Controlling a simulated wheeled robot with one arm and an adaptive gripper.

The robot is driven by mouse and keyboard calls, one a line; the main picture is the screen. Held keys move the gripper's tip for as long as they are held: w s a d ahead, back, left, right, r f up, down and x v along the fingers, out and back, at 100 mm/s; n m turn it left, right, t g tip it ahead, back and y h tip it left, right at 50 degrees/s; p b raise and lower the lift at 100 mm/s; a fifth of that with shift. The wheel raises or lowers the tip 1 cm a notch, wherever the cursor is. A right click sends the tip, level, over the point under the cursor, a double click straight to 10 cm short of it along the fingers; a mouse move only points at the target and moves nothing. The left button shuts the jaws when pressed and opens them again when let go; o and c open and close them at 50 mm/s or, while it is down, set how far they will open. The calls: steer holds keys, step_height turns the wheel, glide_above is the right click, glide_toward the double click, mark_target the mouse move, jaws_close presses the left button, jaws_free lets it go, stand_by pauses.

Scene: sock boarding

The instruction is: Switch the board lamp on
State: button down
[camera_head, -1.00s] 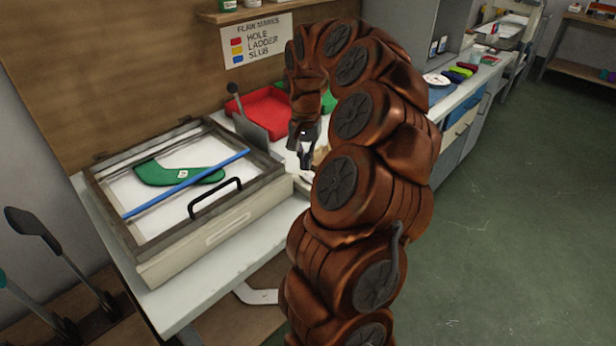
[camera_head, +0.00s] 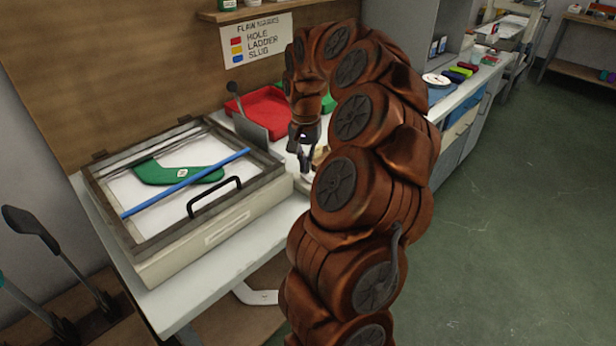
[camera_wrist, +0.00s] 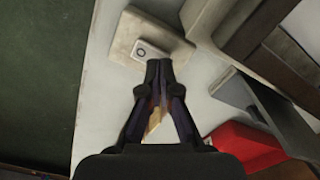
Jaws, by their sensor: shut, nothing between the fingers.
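The board lamp appears to be the pale box (camera_head: 215,225) on the table, with a framed white panel on top. A green sock shape (camera_head: 176,171) and a blue bar (camera_head: 185,184) lie across the panel. In the wrist view, a small pale block (camera_wrist: 128,38) carries a light switch plate (camera_wrist: 152,50) with a dark ring mark. My gripper (camera_wrist: 159,66) is shut and empty, its tips at the lower edge of the plate; contact cannot be told. In the head view my gripper (camera_head: 305,168) is beside the box's right end.
A red tray (camera_head: 262,112) stands behind the gripper and shows at the lower right of the wrist view (camera_wrist: 245,142). A grey upright plate (camera_head: 250,131) stands behind the box's right corner. A black handle (camera_head: 215,197) rises from the frame's front.

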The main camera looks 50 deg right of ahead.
steer(key=shift+f+b, duration=0.4)
steer(key=shift+f, duration=0.25)
stand_by(0.3)
steer(key=shift+r+p, duration=0.85)
steer(key=shift+r, duration=2.7)
